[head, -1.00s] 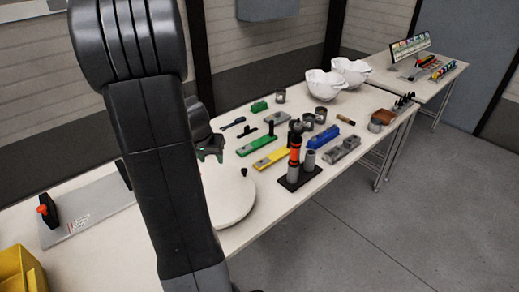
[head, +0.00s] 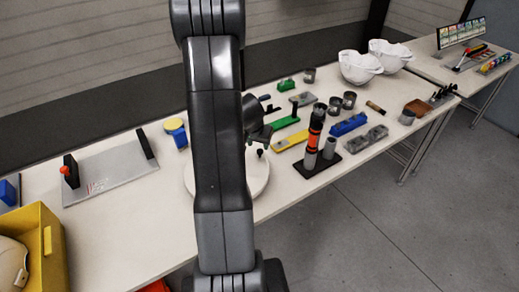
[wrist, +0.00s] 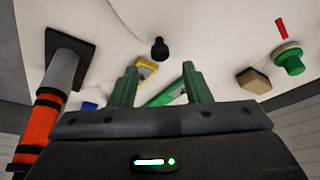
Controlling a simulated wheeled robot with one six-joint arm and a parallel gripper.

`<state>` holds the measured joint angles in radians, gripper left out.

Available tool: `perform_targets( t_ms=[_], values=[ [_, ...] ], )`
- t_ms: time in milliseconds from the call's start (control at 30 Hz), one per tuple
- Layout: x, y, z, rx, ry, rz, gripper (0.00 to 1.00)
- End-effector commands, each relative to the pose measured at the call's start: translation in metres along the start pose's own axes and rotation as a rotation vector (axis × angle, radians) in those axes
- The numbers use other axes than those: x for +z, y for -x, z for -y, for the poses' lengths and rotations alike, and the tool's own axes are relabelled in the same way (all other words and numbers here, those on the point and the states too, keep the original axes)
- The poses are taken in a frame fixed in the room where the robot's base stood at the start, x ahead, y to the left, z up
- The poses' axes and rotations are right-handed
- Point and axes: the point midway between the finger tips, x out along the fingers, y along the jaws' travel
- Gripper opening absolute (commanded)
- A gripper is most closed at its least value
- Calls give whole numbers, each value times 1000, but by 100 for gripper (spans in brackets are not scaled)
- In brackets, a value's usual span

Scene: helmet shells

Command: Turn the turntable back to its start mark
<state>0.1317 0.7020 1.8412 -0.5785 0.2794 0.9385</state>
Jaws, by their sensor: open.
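The white round turntable (head: 260,178) sits on the table, partly hidden behind my arm in the head view. A small black knob (head: 260,152) stands near its right side; what seems to be the same knob (wrist: 159,48) shows ahead of my fingers in the wrist view. My gripper (wrist: 160,84) is open, its two green fingers apart with nothing held. In the head view my gripper (head: 264,134) is just above the knob, apart from it as far as I can tell. A red strip (wrist: 282,28) lies on the white surface; I cannot tell whether it is the start mark.
An orange-black cylinder (head: 314,135) stands on a dark base right of the turntable. A grey plate (head: 110,172) and yellow bin (head: 48,237) are at left. White helmet shells (head: 358,68) stand at the back.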

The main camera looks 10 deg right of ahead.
Motion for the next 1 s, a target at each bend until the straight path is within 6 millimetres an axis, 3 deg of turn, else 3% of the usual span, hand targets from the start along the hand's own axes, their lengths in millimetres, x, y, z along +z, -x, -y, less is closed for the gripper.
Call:
perform_targets(
  t_ms=[100,300,700,933,1000],
  values=[
    [1,-22,0,1,0,1,44],
    [0,-45,0,1,-1,0,44],
    [-1,-51,0,0,-1,-1,44],
    [-1,-51,0,0,-1,-1,1],
    [-1,-51,0,0,-1,-1,0]
  ],
)
